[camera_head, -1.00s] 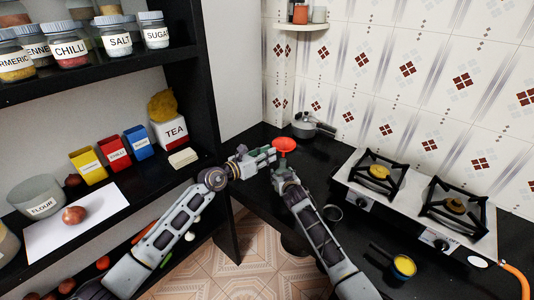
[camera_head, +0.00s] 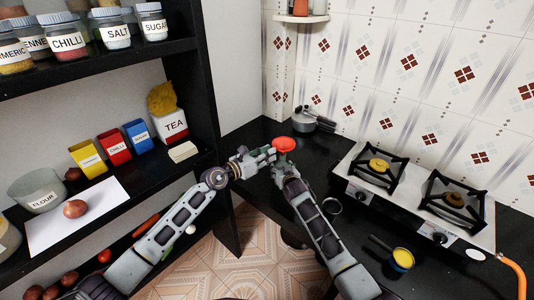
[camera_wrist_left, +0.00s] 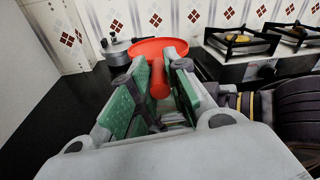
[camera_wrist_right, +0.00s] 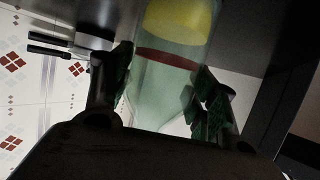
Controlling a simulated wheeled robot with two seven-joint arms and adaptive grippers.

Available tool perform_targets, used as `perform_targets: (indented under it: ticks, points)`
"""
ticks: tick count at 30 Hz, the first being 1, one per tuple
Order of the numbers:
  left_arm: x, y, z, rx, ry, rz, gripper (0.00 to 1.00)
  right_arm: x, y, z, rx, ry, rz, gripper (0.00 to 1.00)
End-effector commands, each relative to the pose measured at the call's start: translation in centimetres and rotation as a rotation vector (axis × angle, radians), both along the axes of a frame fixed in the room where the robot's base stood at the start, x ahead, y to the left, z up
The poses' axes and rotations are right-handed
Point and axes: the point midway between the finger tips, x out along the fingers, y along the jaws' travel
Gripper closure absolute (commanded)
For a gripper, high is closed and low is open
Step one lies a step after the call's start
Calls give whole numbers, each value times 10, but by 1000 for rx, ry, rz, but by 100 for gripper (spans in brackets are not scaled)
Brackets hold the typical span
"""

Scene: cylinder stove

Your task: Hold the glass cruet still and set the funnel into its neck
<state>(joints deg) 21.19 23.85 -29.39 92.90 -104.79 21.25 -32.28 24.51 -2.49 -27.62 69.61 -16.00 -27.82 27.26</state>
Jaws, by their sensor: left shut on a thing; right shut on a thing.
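The red funnel (camera_head: 285,144) sits wide mouth up, just above my right gripper in the head view. In the left wrist view its rim (camera_wrist_left: 158,48) and stem show between the green-padded fingers. My left gripper (camera_head: 270,154) is shut on the funnel. My right gripper (camera_wrist_right: 160,95) is shut on the glass cruet (camera_wrist_right: 165,82), a pale green clear body with a red-brown band and a yellow part at the picture's top. In the head view the cruet is mostly hidden by my grippers. Whether the funnel stem is inside the neck cannot be seen.
A stove (camera_head: 412,208) with two burners stands on the black counter at right. A pot (camera_head: 305,120) stands behind. A shelf (camera_head: 190,165) with tins and jars is at left.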

Motion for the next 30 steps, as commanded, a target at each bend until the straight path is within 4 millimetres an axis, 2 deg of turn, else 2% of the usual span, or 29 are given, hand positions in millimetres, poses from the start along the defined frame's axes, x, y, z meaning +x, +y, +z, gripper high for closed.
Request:
perform_targets:
  ticks: [12,30]
  points:
    - [0,0,-11,0,0,2,100,0,0,0,0,0,0,72]
    - [0,1,-13,1,-1,2,100,0,0,0,0,0,0,72]
